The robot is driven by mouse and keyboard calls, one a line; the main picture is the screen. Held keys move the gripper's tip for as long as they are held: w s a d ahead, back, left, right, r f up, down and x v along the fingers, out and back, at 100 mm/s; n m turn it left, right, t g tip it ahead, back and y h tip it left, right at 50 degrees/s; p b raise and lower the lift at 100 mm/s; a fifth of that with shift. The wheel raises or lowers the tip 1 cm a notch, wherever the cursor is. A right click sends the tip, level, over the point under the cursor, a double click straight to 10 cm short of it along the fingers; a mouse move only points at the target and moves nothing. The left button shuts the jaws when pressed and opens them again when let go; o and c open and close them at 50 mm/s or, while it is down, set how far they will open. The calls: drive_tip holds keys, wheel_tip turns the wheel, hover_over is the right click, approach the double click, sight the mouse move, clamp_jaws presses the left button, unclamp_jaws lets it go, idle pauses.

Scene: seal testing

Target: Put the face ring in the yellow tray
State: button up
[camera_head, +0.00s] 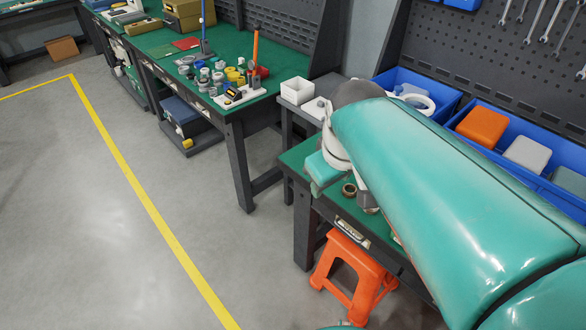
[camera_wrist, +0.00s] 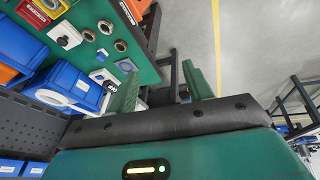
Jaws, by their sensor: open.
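Several small round rings lie on the green bench top in the wrist view, a silver one (camera_wrist: 105,27) and a brownish one (camera_wrist: 121,45) among them. I cannot tell which is the face ring. One brass-coloured ring (camera_head: 349,189) also shows on the near bench in the head view, beside my arm. A yellow piece (camera_wrist: 48,8) at the top left of the wrist view may be the yellow tray; it is cut by the frame edge. My gripper (camera_wrist: 158,66) is open and empty, its two green fingers apart near the bench edge. My teal arm hides much of the bench in the head view.
Blue bins (camera_wrist: 62,88) line the bench's back. A white block with a black knob (camera_wrist: 66,36) stands on the bench. A small side table with a white box (camera_head: 297,91) and an orange stool (camera_head: 352,275) are nearby. Open floor lies left.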

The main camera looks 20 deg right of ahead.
drive_tip(key=s+a+m+t, duration=0.1)
drive_tip(key=s+a+m, duration=0.1)
drive_tip(key=s+a, duration=0.3)
drive_tip(key=shift+a+f+m+t+y, duration=0.3)
drive_tip(key=shift+f+m+t+y, duration=0.1)
drive_tip(key=shift+s, duration=0.1)
idle(0.7)
